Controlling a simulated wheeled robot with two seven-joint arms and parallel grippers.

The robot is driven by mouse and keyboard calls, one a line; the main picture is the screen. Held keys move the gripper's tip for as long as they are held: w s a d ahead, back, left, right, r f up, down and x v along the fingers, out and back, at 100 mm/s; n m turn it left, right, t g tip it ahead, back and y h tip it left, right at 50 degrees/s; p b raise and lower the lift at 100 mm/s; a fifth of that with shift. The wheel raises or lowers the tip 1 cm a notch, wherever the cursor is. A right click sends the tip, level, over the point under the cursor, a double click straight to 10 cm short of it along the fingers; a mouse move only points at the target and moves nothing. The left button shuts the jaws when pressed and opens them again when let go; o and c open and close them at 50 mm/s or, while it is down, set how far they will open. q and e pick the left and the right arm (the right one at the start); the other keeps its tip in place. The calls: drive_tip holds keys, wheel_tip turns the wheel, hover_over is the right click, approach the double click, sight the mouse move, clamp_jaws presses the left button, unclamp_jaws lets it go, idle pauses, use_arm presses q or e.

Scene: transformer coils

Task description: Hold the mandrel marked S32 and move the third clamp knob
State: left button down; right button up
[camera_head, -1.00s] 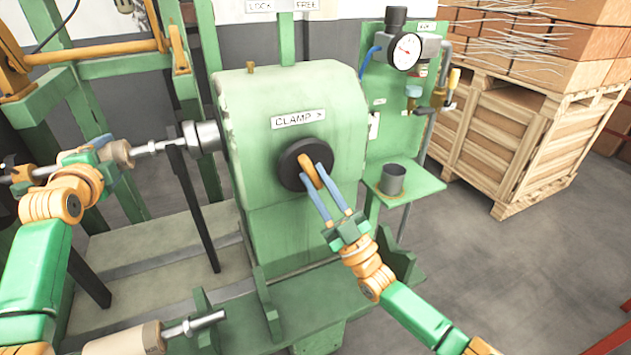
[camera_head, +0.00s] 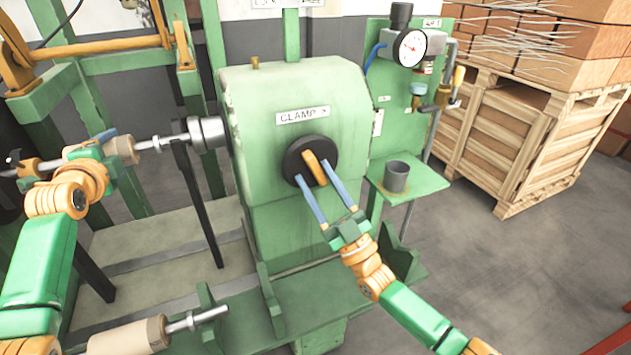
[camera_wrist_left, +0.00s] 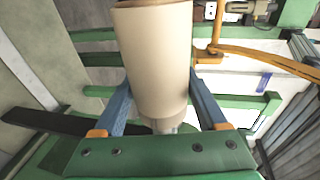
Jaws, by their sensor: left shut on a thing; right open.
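My left gripper (camera_head: 104,148) is shut on a beige mandrel (camera_head: 122,149) mounted on a metal shaft at the chuck's left. In the left wrist view the beige cylinder (camera_wrist_left: 157,60) lies between the blue fingers; no S32 marking is readable. The clamp knob (camera_head: 294,163) is a black disc with an orange handle (camera_head: 317,168), on the green housing below a "CLAMP" label (camera_head: 302,115), whose last character is unclear. My right gripper (camera_head: 315,176) is open, its blue fingers spread on either side of the handle; contact cannot be told.
Another beige roll (camera_head: 130,338) on a shaft lies at the lower left. A pressure gauge (camera_head: 410,48) and a grey cup (camera_head: 396,176) on a green shelf are right of the housing. A wooden crate (camera_head: 535,140) stands further right; the floor before it is clear.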

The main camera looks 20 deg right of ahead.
use_arm(q)
drive_tip(key=shift+d+f, duration=0.1)
drive_tip(key=shift+f, duration=0.45)
use_arm(e)
drive_tip(key=v, duration=1.2)
use_arm(q)
drive_tip(key=shift+c, duration=1.2)
unclamp_jaws()
drive_tip(key=shift+s, duration=0.1)
drive_tip(key=shift+o, duration=1.2)
drive_tip(key=shift+d+r, duration=0.15)
drive_tip(key=shift+d, duration=0.05)
drive_tip(key=shift+d+r, duration=0.15)
drive_tip(key=shift+d, duration=0.15)
drive_tip(key=shift+s+a+r+p, duration=0.3)
drive_tip(key=shift+s+a+p, duration=0.05)
drive_tip(key=shift+p, duration=0.2)
drive_tip(key=s+p, duration=0.4)
drive_tip(key=s, duration=0.2)
drive_tip(key=shift+s+r, duration=0.15)
drive_tip(key=shift+r, duration=0.25)
use_arm(e)
drive_tip(key=shift+r, duration=2.4)
